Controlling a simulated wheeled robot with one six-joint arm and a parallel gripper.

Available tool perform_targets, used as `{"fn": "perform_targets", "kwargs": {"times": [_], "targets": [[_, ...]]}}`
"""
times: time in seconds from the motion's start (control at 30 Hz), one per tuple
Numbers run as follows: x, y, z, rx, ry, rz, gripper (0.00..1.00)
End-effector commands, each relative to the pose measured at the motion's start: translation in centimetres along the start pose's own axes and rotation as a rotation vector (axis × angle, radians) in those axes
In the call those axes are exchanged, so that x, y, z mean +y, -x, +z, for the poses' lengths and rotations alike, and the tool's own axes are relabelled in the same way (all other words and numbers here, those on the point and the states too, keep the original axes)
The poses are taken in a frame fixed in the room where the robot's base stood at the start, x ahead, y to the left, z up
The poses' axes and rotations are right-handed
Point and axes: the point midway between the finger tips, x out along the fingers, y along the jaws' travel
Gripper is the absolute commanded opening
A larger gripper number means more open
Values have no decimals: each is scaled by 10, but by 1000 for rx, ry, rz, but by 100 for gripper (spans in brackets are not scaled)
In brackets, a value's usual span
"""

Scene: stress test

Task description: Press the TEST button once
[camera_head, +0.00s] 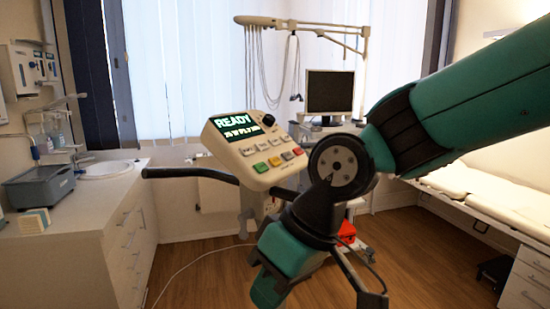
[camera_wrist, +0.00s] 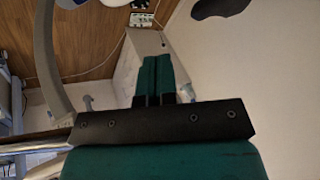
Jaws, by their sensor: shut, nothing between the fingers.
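The control panel (camera_head: 228,150) stands in the middle of the head view, tilted toward me, with a lit green screen (camera_head: 237,125) reading READY. Below the screen are a row of pale buttons and a row of coloured ones, including a green button (camera_head: 261,167) and a red button (camera_head: 287,156). The button labels are too small to read, so I cannot tell which is TEST. My gripper (camera_head: 262,292) hangs below and in front of the panel, pointing down, apart from the buttons. In the wrist view its teal fingers (camera_wrist: 159,72) are together and empty. I cannot make out the panel's buttons there.
A dark handlebar (camera_head: 185,173) sticks out left of the panel, and a black knob (camera_head: 268,120) sits at its upper right. A monitor (camera_head: 330,92) stands behind. A white counter (camera_head: 75,240) is at left, an examination couch (camera_head: 490,195) at right. Wooden floor lies between.

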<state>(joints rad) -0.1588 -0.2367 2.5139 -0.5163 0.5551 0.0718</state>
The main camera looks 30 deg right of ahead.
Motion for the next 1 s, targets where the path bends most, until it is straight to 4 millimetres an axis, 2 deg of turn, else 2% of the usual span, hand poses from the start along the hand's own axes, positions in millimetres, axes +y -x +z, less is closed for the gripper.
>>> {"fn": "perform_targets", "kwargs": {"times": [0.03, 0.17, 0.2, 0.3, 0.4, 0.5, 0.6, 0.7, 0.8, 1.0], "targets": [[10, 11, -27, 80, -79, -3, 0], [53, 38, -100, 356, -307, -26, 0], [70, 49, -120, 444, -377, -35, 0], [116, 82, -162, 660, -537, -57, 0], [162, 116, -188, 859, -671, -80, 0], [201, 147, -201, 1023, -770, -100, 0], [230, 170, -206, 1144, -835, -115, 0], [247, 184, -207, 1217, -871, -126, 0], [254, 190, -207, 1249, -884, -131, 0], [254, 190, -207, 1254, -885, -132, 0]]}}
